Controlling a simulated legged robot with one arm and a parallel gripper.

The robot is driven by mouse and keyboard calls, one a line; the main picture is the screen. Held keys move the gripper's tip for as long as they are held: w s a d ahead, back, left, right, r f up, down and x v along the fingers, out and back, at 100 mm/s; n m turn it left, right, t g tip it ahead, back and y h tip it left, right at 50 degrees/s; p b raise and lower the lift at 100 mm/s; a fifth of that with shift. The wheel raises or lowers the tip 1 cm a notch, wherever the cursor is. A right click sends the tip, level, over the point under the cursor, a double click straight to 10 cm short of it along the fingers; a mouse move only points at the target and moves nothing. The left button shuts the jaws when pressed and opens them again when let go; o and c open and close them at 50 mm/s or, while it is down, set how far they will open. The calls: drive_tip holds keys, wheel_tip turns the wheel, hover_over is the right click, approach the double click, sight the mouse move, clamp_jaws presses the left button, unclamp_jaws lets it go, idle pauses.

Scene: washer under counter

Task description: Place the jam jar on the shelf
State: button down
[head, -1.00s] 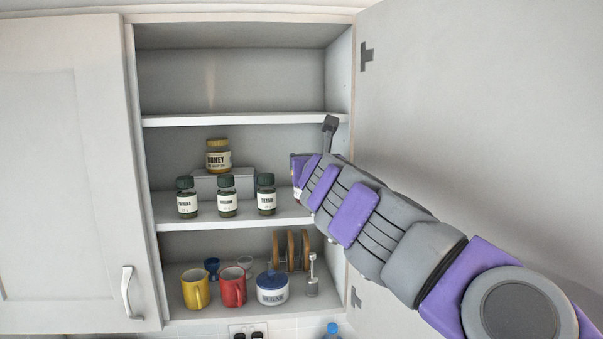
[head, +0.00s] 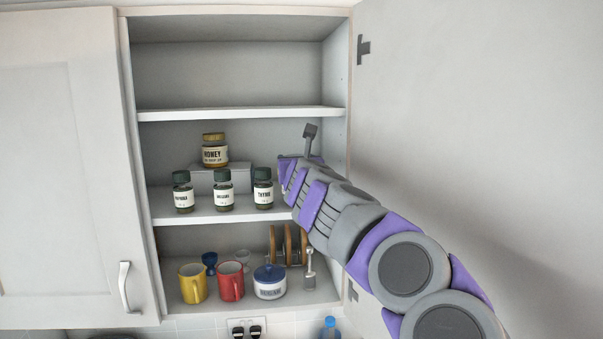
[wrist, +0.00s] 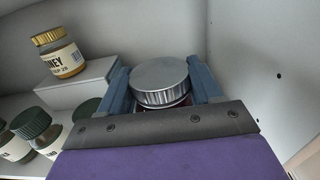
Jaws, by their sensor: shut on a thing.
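In the wrist view, the jam jar (wrist: 160,82) shows a ribbed silver lid between the two blue-grey fingers of my gripper (wrist: 163,88). My gripper is shut on it. Most of the jar's body is hidden behind the gripper's front edge. In the head view, my gripper (head: 305,148) reaches into the right side of the middle shelf (head: 233,217), right of the thyme jar, and my arm hides the jam jar. I cannot tell whether the jar touches the shelf.
A honey jar (head: 215,151) stands on a white riser (head: 232,180) at the back. Several green-lidded spice jars, including thyme (head: 262,190), stand in front. Mugs (head: 231,282) and a sugar pot (head: 269,283) sit below. The top shelf (head: 237,113) is empty. The open door (head: 470,110) is at right.

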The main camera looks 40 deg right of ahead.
drive_tip(key=shift+d+f, duration=0.1)
drive_tip(key=shift+f, duration=0.4)
drive_tip(key=shift+d, duration=0.15)
drive_tip(key=shift+a+f+b, duration=0.2)
drive_tip(key=shift+a+b, duration=0.05)
drive_tip(key=shift+b, duration=0.1)
drive_tip(key=shift+c, duration=2)
unclamp_jaws()
drive_tip(key=shift+o, duration=1.2)
drive_tip(key=shift+d, duration=0.1)
drive_tip(key=shift+r+p, duration=0.25)
drive_tip(key=shift+p, duration=0.05)
drive_tip(key=b+v, duration=0.3)
drive_tip(key=v, duration=0.9)
drive_tip(key=shift+f, duration=0.25)
